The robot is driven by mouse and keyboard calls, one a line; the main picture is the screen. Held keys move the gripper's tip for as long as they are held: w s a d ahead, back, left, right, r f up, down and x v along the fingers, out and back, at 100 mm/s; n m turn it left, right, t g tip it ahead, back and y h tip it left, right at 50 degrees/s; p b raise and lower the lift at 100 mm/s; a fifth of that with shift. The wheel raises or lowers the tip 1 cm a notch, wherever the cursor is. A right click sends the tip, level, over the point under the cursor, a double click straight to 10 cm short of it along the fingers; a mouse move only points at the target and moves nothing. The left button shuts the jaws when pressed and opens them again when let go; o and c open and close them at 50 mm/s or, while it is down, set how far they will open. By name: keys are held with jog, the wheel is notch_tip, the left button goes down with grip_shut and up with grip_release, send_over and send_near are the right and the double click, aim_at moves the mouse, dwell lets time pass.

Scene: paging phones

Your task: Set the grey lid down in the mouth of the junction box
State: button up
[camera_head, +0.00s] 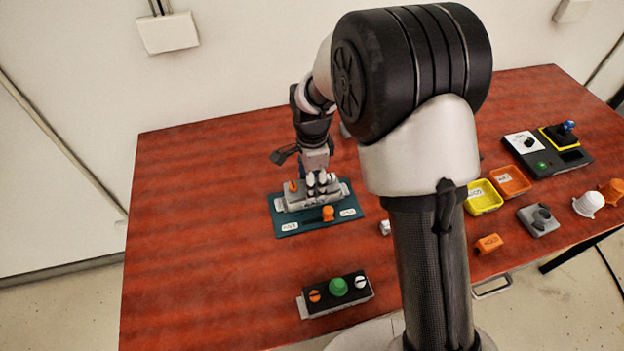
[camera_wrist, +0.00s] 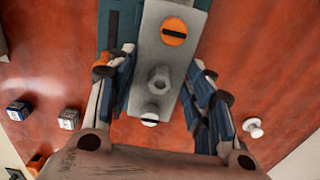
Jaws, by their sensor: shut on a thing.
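The grey lid (camera_wrist: 188,58) is a long plate with an orange slotted screw head, a hexagonal grey boss and a white slotted screw head in a row. My gripper (camera_wrist: 163,82) is shut on the lid, with a finger on either side of the boss. In the head view my gripper (camera_head: 320,180) is over a grey body on a teal mat (camera_head: 306,222). This grey body (camera_head: 300,205) looks like the junction box with the lid over it. Its mouth is hidden, and I cannot tell whether the lid is seated or just above it.
An orange knob (camera_head: 328,213) stands at the mat's front edge. A black-topped box (camera_head: 335,293) with a green knob lies nearer the front. Yellow (camera_head: 482,197) and orange (camera_head: 511,181) trays and small parts lie at right. The table's left side is clear.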

jog(key=shift+f, duration=0.2)
dwell(0.4)
jog(key=o, duration=1.2)
jog(key=shift+o, duration=0.4)
jog(key=shift+o, duration=1.2)
jog(key=shift+r+p, duration=2.45)
jog(key=shift+r, duration=0.7)
